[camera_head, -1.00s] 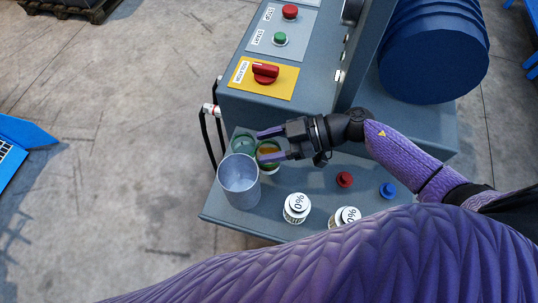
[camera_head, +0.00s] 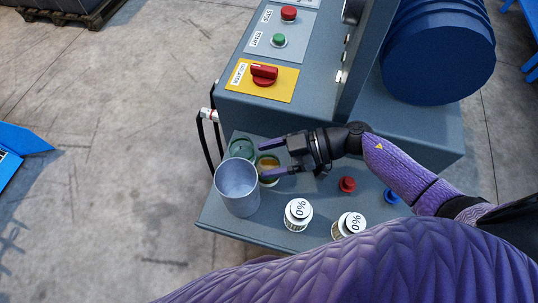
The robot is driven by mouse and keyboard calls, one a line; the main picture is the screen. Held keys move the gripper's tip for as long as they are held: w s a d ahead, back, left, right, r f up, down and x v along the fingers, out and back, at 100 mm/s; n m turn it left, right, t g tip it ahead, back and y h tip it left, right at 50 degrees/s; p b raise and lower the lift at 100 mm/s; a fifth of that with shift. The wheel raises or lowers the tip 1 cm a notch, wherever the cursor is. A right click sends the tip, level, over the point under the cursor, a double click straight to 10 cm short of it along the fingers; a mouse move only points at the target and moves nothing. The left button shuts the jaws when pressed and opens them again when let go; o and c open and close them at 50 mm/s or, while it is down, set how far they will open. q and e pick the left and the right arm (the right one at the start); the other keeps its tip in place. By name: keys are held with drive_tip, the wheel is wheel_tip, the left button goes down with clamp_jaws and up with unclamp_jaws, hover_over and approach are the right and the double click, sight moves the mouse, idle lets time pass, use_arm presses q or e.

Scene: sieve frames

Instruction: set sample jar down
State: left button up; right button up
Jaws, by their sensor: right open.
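A small jar with amber contents (camera_head: 268,166) is upright on the grey ledge, beside a green-topped jar (camera_head: 241,149). My right gripper (camera_head: 263,161) reaches in from the right, open, with one finger on the far side of the amber jar and the other across its near side. The near finger hides part of the jar. I cannot tell whether either finger touches it. My left gripper is not in view.
A tall metal cup (camera_head: 237,190) stands close in front of these jars. A control panel (camera_head: 262,80) rises behind.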

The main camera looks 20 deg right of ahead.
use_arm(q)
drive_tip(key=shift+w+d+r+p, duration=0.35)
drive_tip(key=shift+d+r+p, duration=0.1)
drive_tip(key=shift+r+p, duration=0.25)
use_arm(e)
drive_tip(key=v, duration=1.1)
drive_tip(key=shift+d, duration=0.3)
